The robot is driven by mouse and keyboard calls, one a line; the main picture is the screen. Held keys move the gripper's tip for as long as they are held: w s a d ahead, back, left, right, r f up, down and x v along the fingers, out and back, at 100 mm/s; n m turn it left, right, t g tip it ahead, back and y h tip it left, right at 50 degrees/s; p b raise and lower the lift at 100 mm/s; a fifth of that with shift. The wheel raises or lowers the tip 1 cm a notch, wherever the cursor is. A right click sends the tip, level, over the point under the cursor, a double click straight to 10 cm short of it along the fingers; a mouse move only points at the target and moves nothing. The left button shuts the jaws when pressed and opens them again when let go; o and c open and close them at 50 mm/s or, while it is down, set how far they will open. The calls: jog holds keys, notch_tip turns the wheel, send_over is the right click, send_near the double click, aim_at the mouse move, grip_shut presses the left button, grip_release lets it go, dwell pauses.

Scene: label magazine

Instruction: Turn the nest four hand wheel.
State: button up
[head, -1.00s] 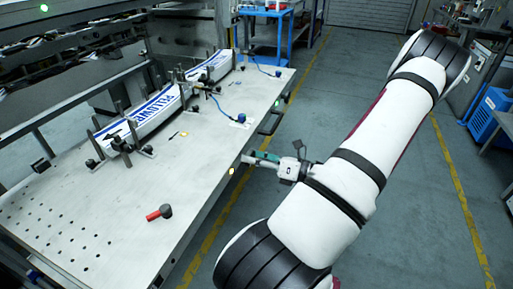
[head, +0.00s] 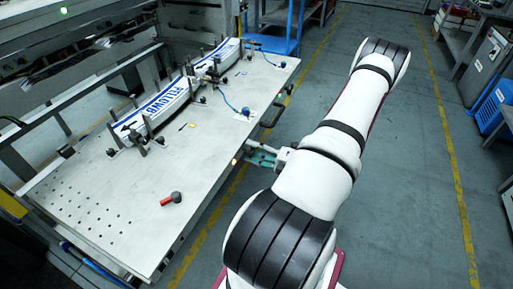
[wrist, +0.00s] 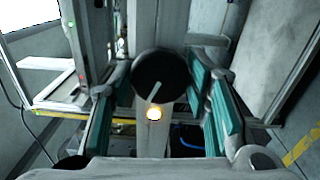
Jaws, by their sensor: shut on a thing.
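In the wrist view a round black hand wheel (wrist: 160,72) with a pale line on its face sits between the teal pads of my gripper (wrist: 163,95). My gripper is shut on this wheel. In the head view my gripper (head: 260,157) is at the front edge of the bench, just below its top. The wheel itself cannot be made out there. No nest number is readable.
The bench (head: 90,200) carries a blue-lettered white strip (head: 165,102), black-knobbed clamps and a red-handled tool (head: 171,199). Open floor (head: 410,190) lies to the right.

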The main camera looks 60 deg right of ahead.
jog(key=shift+m+p, duration=0.35)
jog(key=shift+m, duration=0.55)
jog(key=shift+d, duration=0.1)
jog(key=o, duration=1.2)
jog(key=shift+c, duration=0.2)
jog(key=s, duration=1.2)
jog(key=shift+d+f, duration=0.15)
jog(key=shift+d, duration=0.3)
